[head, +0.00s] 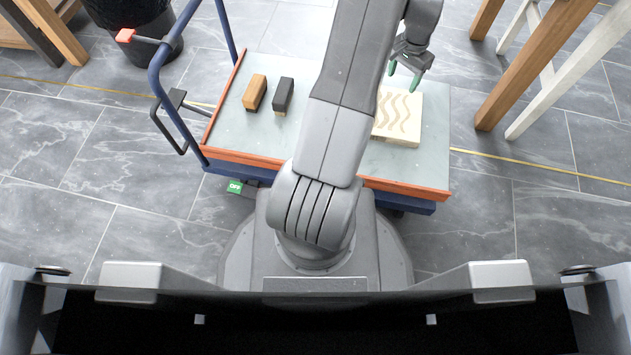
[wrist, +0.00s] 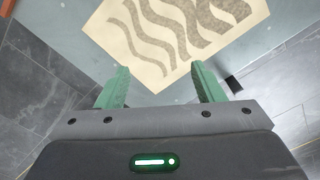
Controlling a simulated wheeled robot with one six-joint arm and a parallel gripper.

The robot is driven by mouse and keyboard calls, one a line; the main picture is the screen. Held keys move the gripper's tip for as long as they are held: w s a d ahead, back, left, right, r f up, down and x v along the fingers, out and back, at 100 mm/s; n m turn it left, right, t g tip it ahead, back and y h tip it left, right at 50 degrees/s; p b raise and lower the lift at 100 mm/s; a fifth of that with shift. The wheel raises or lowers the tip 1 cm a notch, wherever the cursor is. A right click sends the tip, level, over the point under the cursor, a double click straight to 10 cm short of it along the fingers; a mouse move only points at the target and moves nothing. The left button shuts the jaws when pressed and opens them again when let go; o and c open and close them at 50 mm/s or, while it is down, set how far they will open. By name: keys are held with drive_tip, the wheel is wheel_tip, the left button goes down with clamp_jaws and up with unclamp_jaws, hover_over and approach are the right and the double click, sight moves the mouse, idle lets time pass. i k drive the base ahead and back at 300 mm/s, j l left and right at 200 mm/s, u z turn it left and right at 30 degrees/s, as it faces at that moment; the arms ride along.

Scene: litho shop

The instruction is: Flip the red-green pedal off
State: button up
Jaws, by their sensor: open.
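A pedal with a green plate marked OFF (head: 235,187) sticks out low at the front left of a blue cart (head: 430,207) in the head view. No red part of it can be made out. My gripper (head: 404,76) is open and empty above the cart's right part, far from the pedal. In the wrist view my gripper's green fingers (wrist: 160,82) are spread above the near edge of a pale block with wavy lines (wrist: 150,45). The block also shows in the head view (head: 402,117). The pedal is not in the wrist view.
A brown block (head: 255,92) and a dark block (head: 284,95) stand on the cart's left. A blue push handle (head: 157,85) rises at its left end. A black bin (head: 130,40) with a red-tipped lever stands behind. Wooden legs (head: 530,65) stand right. Floor left is clear.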

sight(237, 188)
drive_tip(key=l+u, duration=0.1)
drive_tip(key=u, duration=0.4)
drive_tip(key=k+l+u, duration=0.1)
drive_tip(key=u, duration=0.35)
drive_tip(key=k+u, duration=0.1)
drive_tip(key=u, duration=0.4)
drive_tip(key=k+u, duration=0.1)
drive_tip(key=u, duration=0.4)
